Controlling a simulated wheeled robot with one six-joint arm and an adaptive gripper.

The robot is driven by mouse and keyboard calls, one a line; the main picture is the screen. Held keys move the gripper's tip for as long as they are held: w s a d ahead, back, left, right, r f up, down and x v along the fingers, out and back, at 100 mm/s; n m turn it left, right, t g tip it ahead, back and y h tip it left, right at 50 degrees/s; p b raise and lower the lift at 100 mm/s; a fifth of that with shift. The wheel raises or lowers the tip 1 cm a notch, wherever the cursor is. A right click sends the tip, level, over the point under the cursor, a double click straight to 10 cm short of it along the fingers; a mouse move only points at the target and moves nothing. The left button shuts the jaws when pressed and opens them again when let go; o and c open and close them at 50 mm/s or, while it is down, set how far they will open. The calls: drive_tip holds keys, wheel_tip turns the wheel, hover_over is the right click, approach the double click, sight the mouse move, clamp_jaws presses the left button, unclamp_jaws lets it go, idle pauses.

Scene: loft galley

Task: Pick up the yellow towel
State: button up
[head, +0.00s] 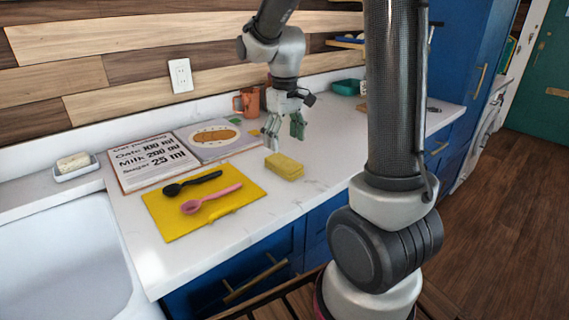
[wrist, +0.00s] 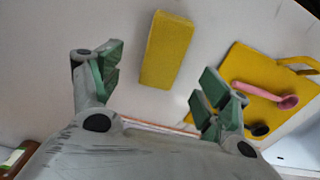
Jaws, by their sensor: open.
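The folded yellow towel (head: 284,166) lies on the white counter, right of the yellow cutting board, in the head view. In the wrist view the towel (wrist: 167,50) is a yellow block ahead of the fingers, roughly between their lines. My gripper (head: 285,133) hangs above the counter, behind the towel in the head view. Its green-padded fingers are spread wide, with nothing between them, as the wrist view shows (wrist: 158,85). The fingers do not touch the towel.
A yellow board (head: 205,203) holds a black spoon (head: 193,183) and a pink spoon (head: 212,199). An open recipe book (head: 152,163) lies behind it. A copper mug (head: 248,102) stands near my gripper. A sink (head: 62,260) is at left. The counter around the towel is clear.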

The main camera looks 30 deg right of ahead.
sight(284, 161)
drive_tip(key=f, duration=0.7)
drive_tip(key=shift+s+a+f, duration=0.2)
drive_tip(key=c, duration=1.1)
